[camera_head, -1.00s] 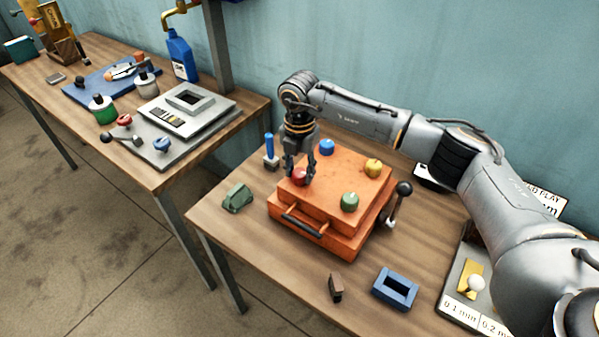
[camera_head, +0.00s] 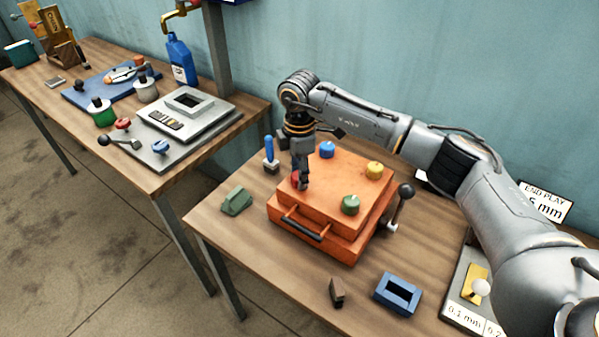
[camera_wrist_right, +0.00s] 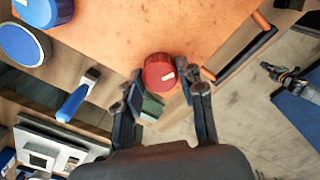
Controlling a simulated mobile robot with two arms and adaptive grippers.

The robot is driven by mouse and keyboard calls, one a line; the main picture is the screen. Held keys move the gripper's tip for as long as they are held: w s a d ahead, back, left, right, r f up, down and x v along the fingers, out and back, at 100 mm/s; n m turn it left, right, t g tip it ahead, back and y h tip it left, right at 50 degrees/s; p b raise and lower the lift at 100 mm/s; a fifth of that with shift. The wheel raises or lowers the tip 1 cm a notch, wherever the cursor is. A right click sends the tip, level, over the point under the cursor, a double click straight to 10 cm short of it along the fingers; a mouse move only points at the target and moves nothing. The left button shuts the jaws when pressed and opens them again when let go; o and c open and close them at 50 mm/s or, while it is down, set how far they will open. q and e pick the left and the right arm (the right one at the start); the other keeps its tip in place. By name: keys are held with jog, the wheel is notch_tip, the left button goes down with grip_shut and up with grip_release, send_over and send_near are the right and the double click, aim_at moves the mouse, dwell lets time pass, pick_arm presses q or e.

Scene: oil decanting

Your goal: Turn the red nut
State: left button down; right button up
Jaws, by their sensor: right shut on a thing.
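The red nut (camera_head: 294,178) is a round knob on the front left corner of the orange case's top (camera_head: 330,199). In the head view it is largely hidden behind my right gripper (camera_head: 302,184), which points down over it. In the right wrist view the red nut (camera_wrist_right: 158,72) shows a white mark on its top. The fingers of my right gripper (camera_wrist_right: 165,88) stand on both sides of it, shut on it. My left gripper is in neither view.
A blue knob (camera_head: 327,149), a yellow knob (camera_head: 374,170) and a green knob (camera_head: 350,204) share the case top. A dark-knobbed lever (camera_head: 405,191) stands at its right. A green block (camera_head: 237,201), a blue-handled tool (camera_head: 269,150) and a blue frame (camera_head: 397,292) are on the table.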

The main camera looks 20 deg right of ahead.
jog(key=shift+m, duration=0.4)
jog(key=o, duration=1.2)
jog(key=shift+r, duration=0.1)
notch_tip(320, 180, up, 12)
jog(key=shift+f, duration=0.1)
